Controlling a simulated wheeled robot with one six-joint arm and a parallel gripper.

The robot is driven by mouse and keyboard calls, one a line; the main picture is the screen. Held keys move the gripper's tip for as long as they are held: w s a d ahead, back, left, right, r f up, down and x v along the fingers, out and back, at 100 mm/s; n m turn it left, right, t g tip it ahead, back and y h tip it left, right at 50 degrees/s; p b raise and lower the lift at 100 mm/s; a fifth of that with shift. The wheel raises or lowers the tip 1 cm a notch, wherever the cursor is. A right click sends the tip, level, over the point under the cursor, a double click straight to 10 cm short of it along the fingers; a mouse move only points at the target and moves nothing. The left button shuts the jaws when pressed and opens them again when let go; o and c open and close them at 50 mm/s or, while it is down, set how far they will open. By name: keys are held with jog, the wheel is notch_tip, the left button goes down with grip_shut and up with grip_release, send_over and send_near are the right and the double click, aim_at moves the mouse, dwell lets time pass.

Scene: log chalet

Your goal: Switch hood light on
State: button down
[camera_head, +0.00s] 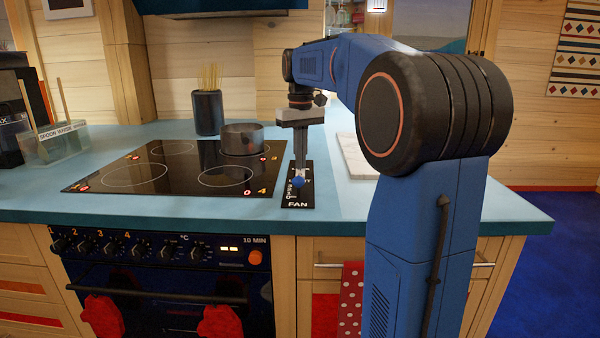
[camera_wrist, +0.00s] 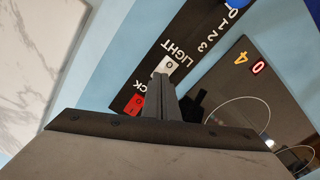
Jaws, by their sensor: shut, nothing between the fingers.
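The black control panel (camera_head: 297,201) lies on the counter right of the hob, with a FAN label at its near end. In the wrist view the panel (camera_wrist: 187,36) carries a white rocker switch (camera_wrist: 169,66) beside the word LIGHT, and a red switch (camera_wrist: 136,104). A blue knob (camera_head: 298,181) sits on the panel near FAN. My gripper (camera_head: 300,164) points down over the panel, shut and empty. In the wrist view its fingertips (camera_wrist: 161,80) are at the white switch and partly cover it; I cannot tell whether they touch. The range hood (camera_head: 215,5) is cut off above.
The black hob (camera_head: 165,172) bears a metal pot (camera_head: 241,138) close left of my gripper. A dark holder (camera_head: 208,112) with sticks stands behind the hob. A white marble board (camera_head: 357,156) lies right of the panel. The blue counter (camera_head: 262,214) is clear in front.

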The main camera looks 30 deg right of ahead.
jog(key=shift+f, duration=0.35)
dwell(0.3)
notch_tip(320, 180, up, 7)
dwell(1.0)
dwell(0.4)
